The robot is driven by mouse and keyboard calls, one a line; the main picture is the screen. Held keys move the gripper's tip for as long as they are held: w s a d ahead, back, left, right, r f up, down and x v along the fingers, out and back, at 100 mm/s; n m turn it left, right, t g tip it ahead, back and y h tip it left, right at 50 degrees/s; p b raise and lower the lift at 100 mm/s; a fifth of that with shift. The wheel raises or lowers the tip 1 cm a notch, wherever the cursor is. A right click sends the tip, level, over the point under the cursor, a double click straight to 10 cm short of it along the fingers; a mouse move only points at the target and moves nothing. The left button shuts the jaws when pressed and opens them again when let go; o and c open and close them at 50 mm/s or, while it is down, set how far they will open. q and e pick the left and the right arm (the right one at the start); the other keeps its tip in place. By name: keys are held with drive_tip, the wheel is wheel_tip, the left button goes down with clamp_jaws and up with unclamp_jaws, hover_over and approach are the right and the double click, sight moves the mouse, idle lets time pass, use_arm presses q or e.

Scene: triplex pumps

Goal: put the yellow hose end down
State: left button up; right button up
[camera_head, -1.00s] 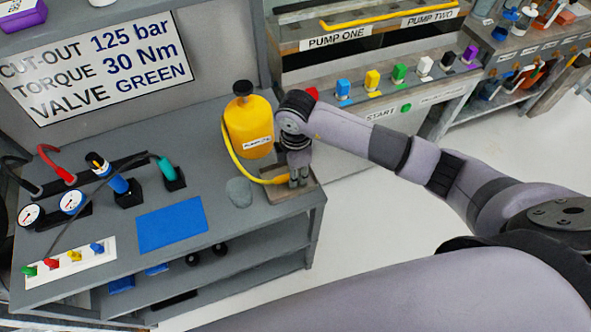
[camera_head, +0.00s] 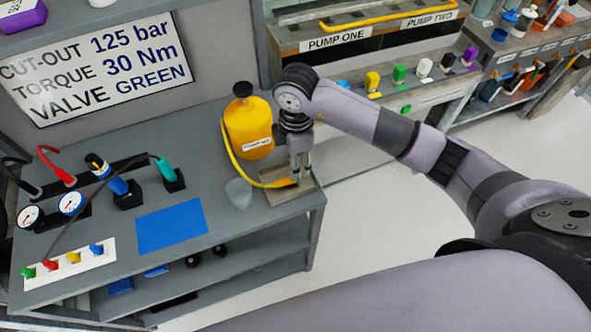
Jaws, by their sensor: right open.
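The yellow hose (camera_head: 230,152) curves down from the yellow canister (camera_head: 249,126) on the grey bench. Its yellow end (camera_head: 284,183) lies at the small shallow tray (camera_head: 290,194) at the bench's right front corner. My right gripper (camera_head: 301,178) points down over the tray, beside the hose end. It is open, and the hose end does not appear to be held. The fingers partly cover the tip, so I cannot tell whether they still touch it. My left gripper is not in view.
A small grey cup (camera_head: 238,192) stands left of the tray. A blue mat (camera_head: 172,226), gauges (camera_head: 71,202) and a white panel with coloured valves (camera_head: 69,264) are further left. The pump rack (camera_head: 390,88) stands behind my right arm.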

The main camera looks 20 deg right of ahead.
wheel_tip(320, 180, up, 7)
drive_tip(key=shift+b, duration=0.3)
drive_tip(key=shift+f, duration=0.15)
